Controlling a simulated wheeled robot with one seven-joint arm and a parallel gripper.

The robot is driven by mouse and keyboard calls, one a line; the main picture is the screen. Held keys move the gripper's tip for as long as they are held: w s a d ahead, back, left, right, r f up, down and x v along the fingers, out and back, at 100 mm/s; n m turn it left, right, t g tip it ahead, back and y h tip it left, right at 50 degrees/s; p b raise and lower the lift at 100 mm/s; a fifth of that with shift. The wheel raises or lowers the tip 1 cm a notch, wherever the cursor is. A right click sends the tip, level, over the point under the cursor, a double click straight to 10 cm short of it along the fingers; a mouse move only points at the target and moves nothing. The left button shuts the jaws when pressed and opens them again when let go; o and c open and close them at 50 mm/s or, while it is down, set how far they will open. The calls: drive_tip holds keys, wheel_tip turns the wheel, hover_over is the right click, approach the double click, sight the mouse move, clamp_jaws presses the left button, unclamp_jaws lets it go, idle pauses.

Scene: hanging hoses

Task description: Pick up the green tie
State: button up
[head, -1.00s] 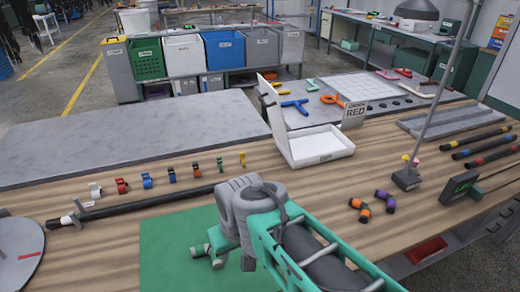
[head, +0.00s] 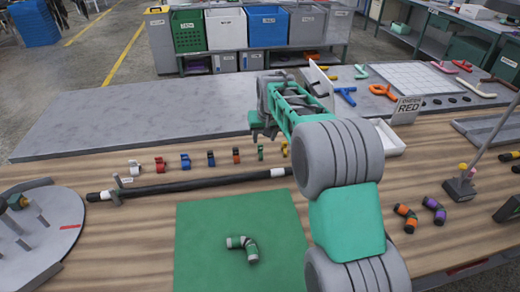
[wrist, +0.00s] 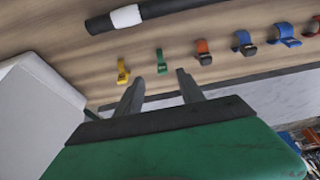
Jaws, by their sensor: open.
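The green tie (head: 261,152) stands in a row of small coloured ties on the wooden bench, between an orange tie (head: 236,155) and a yellow tie (head: 285,148). My gripper (head: 262,134) is beside the row, just behind the green tie in the head view. In the wrist view, the green tie (wrist: 161,62) shows just past and between the two spread fingertips (wrist: 160,76). The jaws are open and empty. I cannot tell the exact gap between fingertips and tie.
A black hose (head: 190,184) with white bands lies in front of the row. A green mat (head: 200,265) carries a green elbow fitting (head: 243,246). A white box (head: 390,140) stands to the right, partly behind my arm. A grey table (head: 130,125) behind is clear.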

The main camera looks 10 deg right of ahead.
sight(260, 151)
drive_tip(key=x, duration=0.3)
drive_tip(key=w+p+x, duration=0.1)
drive_tip(key=x, duration=0.6)
drive_tip(key=shift+w+a+r+p, duration=0.15)
drive_tip(key=shift+w+r+p, duration=0.15)
drive_tip(key=shift+w, duration=0.15)
drive_tip(key=shift+c, duration=0.3)
clamp_jaws()
